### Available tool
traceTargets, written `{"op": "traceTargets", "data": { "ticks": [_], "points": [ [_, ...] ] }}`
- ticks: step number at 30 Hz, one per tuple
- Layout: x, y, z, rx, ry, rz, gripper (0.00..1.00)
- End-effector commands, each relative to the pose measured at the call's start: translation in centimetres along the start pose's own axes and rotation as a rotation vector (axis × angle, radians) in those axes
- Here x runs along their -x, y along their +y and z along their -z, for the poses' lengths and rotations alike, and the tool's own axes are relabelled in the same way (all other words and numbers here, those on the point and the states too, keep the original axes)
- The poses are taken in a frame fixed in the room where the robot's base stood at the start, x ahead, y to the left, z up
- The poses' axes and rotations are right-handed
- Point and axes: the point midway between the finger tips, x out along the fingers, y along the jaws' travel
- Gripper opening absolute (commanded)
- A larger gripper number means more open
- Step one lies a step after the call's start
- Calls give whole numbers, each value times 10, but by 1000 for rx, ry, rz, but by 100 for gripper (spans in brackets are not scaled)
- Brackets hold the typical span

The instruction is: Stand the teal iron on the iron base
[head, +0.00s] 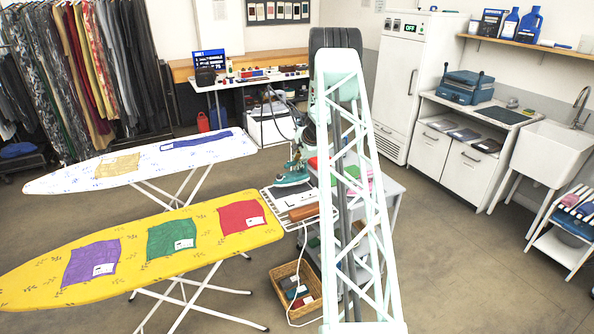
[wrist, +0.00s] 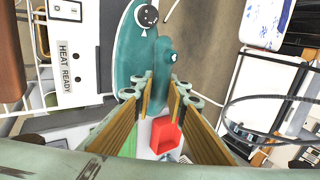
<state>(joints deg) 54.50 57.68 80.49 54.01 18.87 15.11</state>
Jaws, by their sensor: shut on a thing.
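The teal iron (head: 292,176) hangs at the end of my arm in the head view, above and just beyond the white iron base (head: 293,197). In the wrist view the iron's teal body (wrist: 138,45) lies directly ahead of the fingertips. My gripper (wrist: 162,92) is shut on the iron; the exact contact at its handle is partly hidden. A white panel marked HEAT READY (wrist: 65,60), seemingly part of the base, is left of the iron in the wrist view. The iron looks apart from the base.
The yellow ironing board (head: 130,255) with folded cloths is close on the left, the white board (head: 140,163) behind it. A brown-handled object (head: 302,212) is in front of the base. A wicker basket (head: 282,300) stands below. My arm hides part of the cart.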

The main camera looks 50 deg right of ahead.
Motion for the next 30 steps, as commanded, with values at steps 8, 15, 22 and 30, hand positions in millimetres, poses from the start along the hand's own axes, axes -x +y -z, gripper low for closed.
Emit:
{"op": "traceTargets", "data": {
  "ticks": [8, 15, 22, 30],
  "points": [
    [-3, 2, 0, -1, 0, 1, 0],
    [-21, 14, 1, -1, 1, 1, 0],
    [-28, 18, 1, 0, 1, 2, 0],
    [-29, 18, 1, 0, 1, 2, 0]
  ]
}}
